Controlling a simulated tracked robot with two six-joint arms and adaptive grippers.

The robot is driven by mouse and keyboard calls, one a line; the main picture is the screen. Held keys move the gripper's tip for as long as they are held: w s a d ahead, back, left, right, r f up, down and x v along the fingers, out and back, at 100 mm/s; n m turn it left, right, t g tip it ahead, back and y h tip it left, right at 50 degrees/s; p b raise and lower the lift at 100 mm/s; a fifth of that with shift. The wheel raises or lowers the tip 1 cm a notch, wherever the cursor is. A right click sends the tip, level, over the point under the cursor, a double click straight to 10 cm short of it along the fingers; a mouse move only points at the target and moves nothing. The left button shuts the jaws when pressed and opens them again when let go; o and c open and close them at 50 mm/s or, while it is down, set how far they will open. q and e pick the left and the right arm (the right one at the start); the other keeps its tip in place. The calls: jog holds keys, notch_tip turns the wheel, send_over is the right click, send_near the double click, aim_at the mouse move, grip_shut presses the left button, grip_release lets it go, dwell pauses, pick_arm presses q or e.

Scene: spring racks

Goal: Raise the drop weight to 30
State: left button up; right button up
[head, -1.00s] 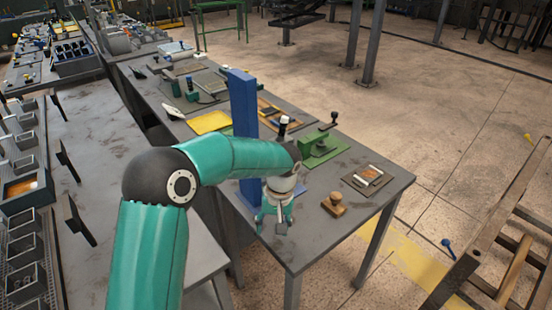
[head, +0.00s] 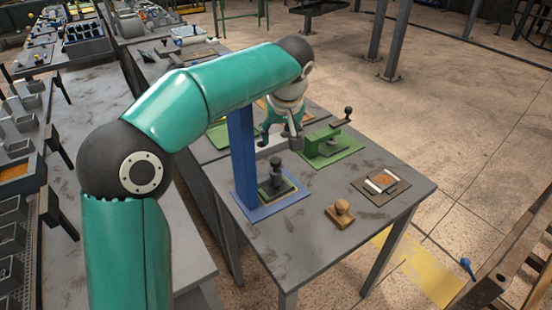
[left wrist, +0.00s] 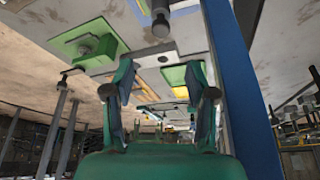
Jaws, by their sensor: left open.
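The blue post (head: 243,150) stands on a blue base (head: 268,212), upright on the near table. A dark cylinder with a knob-like top (head: 277,172), which looks like the drop weight, stands low on this base beside the post. A grey knobbed cylinder, probably the same one, shows at the top of the left wrist view (left wrist: 160,24). No scale numbers are readable. My left gripper (head: 279,135) is open, above and behind the cylinder, right of the post and apart from the cylinder. Its two fingers (left wrist: 160,80) are spread with nothing between them. My right gripper is out of view.
A green device with a black-knobbed crank (head: 332,145) stands right of the post. A wooden knobbed block (head: 341,212) and a brown tray (head: 381,182) lie at the table's right. The tabletop between the blue base and front edge (head: 290,250) is clear.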

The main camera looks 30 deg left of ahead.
aim_at(276, 160)
pick_arm(q)
jog(key=x, duration=1.2)
jog(key=shift+f+p, duration=0.3)
grip_shut()
